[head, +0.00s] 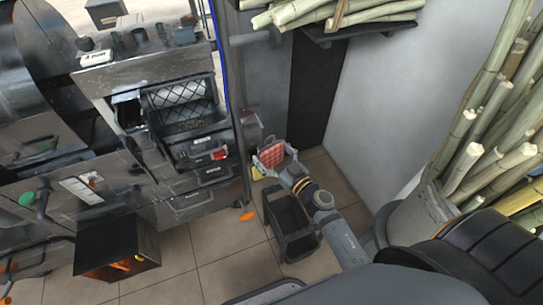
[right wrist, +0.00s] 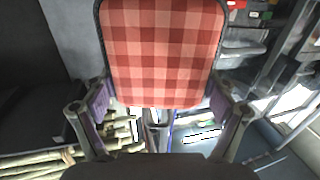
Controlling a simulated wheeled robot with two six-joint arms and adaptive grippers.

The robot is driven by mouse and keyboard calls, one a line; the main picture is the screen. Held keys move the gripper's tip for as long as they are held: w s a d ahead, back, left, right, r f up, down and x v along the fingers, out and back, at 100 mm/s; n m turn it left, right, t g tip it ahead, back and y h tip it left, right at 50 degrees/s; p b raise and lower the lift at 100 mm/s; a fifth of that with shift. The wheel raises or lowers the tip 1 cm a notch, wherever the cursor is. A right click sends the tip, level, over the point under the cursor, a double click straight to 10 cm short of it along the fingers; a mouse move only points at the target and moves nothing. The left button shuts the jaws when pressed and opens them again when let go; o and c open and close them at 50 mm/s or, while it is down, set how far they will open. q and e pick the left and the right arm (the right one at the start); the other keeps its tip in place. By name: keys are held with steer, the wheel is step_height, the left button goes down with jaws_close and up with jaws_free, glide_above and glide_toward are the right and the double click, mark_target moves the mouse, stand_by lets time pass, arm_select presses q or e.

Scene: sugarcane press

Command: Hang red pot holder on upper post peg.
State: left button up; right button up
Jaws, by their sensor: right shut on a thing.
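The red plaid pot holder (head: 271,154) is held off the floor in my right gripper (head: 273,157), close to the lower part of the grey metal post (head: 237,110). In the right wrist view the pot holder (right wrist: 160,45) fills the upper middle, with a dark edging. The fingers of my right gripper (right wrist: 160,104) are wide apart and stand at its two side edges, shut on it. A peg on the post cannot be made out clearly. The pot holder is apart from the upper post. My left gripper is not in view.
A black open bin (head: 289,222) stands on the tiled floor below my right arm. Metal machinery with drawers (head: 188,135) is at the left. Sugarcane stalks lie on a shelf (head: 340,32) above and fill a container (head: 418,212) at right. A yellow item (head: 257,173) is below the gripper.

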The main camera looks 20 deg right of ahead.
steer(key=w, duration=0.3)
steer(key=w+b, duration=0.1)
steer(key=w, duration=0.1)
steer(key=w+f, duration=0.1)
steer(key=w, duration=0.2)
steer(key=shift+w+a+b, duration=0.15)
steer(key=shift+w+b, duration=0.15)
steer(key=shift+b, duration=0.1)
steer(key=shift+w+f, duration=0.3)
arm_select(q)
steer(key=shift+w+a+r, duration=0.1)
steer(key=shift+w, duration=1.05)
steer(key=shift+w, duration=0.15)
arm_select(e)
steer(key=o, duration=0.8)
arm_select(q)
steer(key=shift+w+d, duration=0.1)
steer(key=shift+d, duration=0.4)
arm_select(e)
steer(key=shift+o, duration=0.5)
